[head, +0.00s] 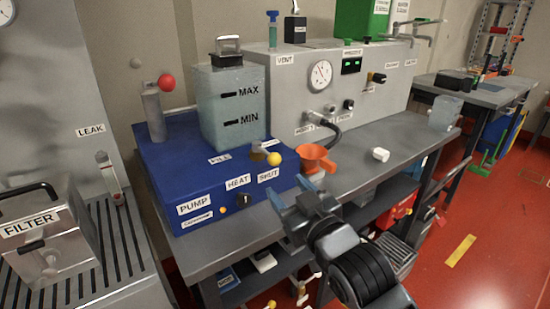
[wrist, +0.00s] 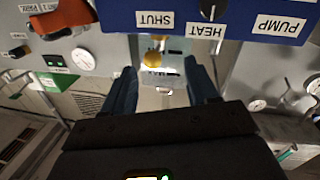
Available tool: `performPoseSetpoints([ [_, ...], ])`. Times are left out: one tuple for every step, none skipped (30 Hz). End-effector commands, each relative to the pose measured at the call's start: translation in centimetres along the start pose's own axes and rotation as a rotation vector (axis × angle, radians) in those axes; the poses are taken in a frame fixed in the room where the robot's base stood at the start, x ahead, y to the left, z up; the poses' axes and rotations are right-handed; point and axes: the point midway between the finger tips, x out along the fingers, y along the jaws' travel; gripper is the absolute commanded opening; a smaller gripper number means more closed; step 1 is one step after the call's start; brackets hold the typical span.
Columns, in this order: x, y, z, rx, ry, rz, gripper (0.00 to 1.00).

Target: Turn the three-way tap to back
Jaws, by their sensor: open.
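A tap with a yellow ball on its lever (head: 274,158) sits on top of the blue unit (head: 160,167), just above the SHUT label. It is the likely three-way tap; its ball points to the right and front. A yellow ball also shows in the wrist view (wrist: 153,58), between the fingers in the picture. A FILL label lies left of the tap. My gripper (head: 295,194) is open and empty, in front of the blue unit's right end and below the tap. Its two blue fingers (wrist: 163,88) stand apart in the wrist view, touching nothing that I can see.
A translucent tank (head: 229,105) stands behind the tap. A red-ball lever (head: 166,82) stands at the unit's back left. The bench top (head: 372,180) farther right is mostly clear.

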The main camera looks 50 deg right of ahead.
Motion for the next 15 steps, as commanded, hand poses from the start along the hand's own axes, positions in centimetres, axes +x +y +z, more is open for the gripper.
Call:
performPoseSetpoints([
  [0.9,0.6,-0.7,-0.002,0.007,0.016,0.58],
  [1.2,0.9,-0.9,-0.003,0.009,0.023,0.58],
  [1.6,1.1,-1.1,-0.005,0.009,0.03,0.58],
  [1.8,1.3,-1.3,-0.006,0.009,0.034,0.58],
  [2.0,1.4,-1.4,-0.006,0.01,0.037,0.58],
  [2.3,1.5,-1.5,-0.007,0.011,0.04,0.58],
  [2.5,1.6,-1.6,-0.007,0.011,0.041,0.58],
  [2.8,1.6,-1.6,-0.007,0.011,0.041,0.58],
  [3.2,1.6,-1.6,-0.007,0.011,0.041,0.58],
  [3.5,1.6,-1.6,-0.008,0.011,0.041,0.58],
  [3.9,1.7,-1.7,-0.008,0.011,0.041,0.58],
  [4.5,1.7,-1.7,-0.008,0.012,0.041,0.58],
  [5.0,1.7,-1.7,-0.008,0.012,0.041,0.58],
  [5.4,1.7,-1.7,-0.008,0.012,0.041,0.58],
  [6.1,1.8,-1.7,-0.007,0.011,0.041,0.58],
])
